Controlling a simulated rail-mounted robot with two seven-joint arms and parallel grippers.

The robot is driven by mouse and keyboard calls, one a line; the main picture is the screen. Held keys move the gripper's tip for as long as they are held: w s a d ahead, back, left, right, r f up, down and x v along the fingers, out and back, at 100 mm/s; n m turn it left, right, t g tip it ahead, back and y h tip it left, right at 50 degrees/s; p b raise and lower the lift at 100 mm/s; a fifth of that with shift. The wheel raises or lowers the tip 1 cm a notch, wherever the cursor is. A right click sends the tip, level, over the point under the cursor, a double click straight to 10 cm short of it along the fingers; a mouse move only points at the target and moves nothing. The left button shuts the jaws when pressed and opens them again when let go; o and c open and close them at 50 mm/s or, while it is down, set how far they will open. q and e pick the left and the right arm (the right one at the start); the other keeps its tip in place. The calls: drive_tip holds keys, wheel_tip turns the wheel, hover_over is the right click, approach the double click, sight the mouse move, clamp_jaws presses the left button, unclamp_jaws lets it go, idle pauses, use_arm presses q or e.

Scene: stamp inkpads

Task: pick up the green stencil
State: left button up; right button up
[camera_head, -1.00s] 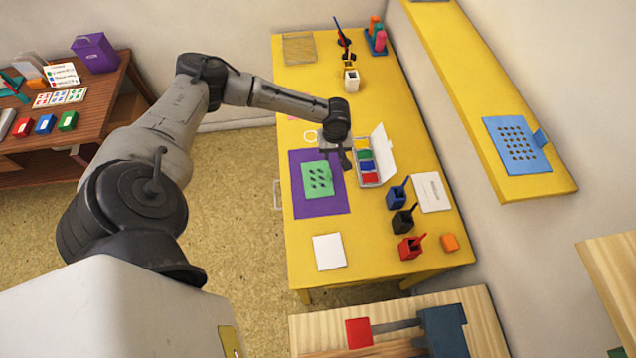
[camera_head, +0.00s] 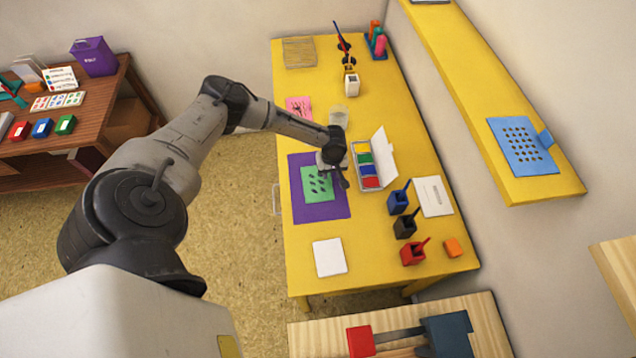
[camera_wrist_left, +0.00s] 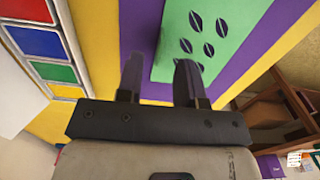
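The green stencil (camera_head: 316,186), a flat sheet with several dark leaf-shaped holes, lies on a purple mat (camera_head: 336,210) on the yellow table. My left gripper (camera_head: 341,180) is over the stencil's right edge, covering part of it. In the left wrist view the stencil (camera_wrist_left: 222,25) is at the upper middle, and the gripper's two fingers (camera_wrist_left: 160,78) are apart with nothing held between them. One finger overlaps the stencil's edge in that view; whether it touches cannot be told. My right gripper is not in view.
A paint box (camera_head: 377,165) with an open white lid lies right of the mat. Blue, black and red pots (camera_head: 412,252) with brushes stand farther right. A white card (camera_head: 329,257) lies nearer. A blue stencil (camera_head: 522,146) lies on the yellow shelf.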

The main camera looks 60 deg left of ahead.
use_arm(q)
drive_tip(key=shift+f, duration=1.35)
drive_tip(key=shift+c, duration=0.5)
clamp_jaws()
